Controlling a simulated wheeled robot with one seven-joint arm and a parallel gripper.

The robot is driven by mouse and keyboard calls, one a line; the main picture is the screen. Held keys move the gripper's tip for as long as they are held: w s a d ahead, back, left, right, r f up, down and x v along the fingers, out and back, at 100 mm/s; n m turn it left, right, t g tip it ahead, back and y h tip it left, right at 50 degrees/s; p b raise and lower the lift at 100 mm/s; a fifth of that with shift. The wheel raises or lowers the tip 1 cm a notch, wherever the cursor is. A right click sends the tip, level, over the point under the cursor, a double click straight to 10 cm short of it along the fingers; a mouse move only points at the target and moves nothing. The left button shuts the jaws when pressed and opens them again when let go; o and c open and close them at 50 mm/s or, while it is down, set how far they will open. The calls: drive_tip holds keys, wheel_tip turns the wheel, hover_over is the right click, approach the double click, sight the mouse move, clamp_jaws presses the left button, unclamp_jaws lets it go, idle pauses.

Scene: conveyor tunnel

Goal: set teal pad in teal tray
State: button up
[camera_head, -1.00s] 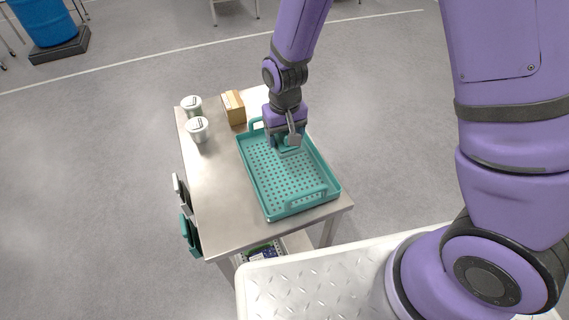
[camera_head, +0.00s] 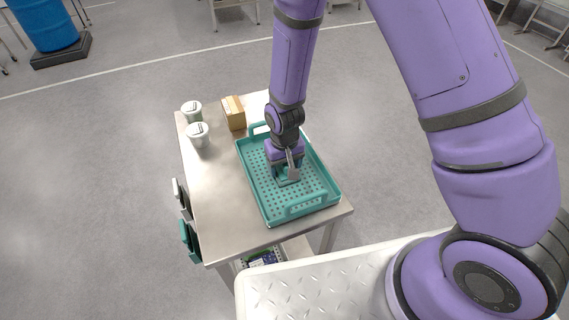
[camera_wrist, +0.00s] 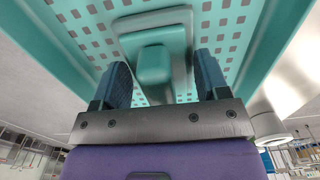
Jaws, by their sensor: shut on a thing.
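The teal tray (camera_head: 251,182) is a shallow box with a perforated floor and raised end handles, lying on the metal table. My gripper (camera_head: 286,177) is inside the tray's outline, near its middle, pointing down. It is shut on the teal pad (camera_head: 283,183), which is mostly hidden under the fingers in the head view. In the wrist view, the pad (camera_wrist: 153,64) shows as a raised grip block on a wider plate, between the two dark fingers, with the perforated floor behind. I cannot tell whether the pad touches the floor.
The table (camera_head: 215,190) is clear left of the tray. Two white-lidded cups (camera_head: 197,134) and a cardboard box (camera_head: 234,112) stand towards its back. Dark and teal items (camera_head: 190,238) hang at its left side. A pale ribbed surface (camera_head: 300,290) is in the foreground.

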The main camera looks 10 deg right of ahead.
drive_tip(key=shift+f, duration=0.1)
drive_tip(key=o, duration=1)
wheel_tip(320, 180, up, 12)
drive_tip(key=shift+r, duration=0.1)
drive_tip(key=shift+r, duration=0.1)
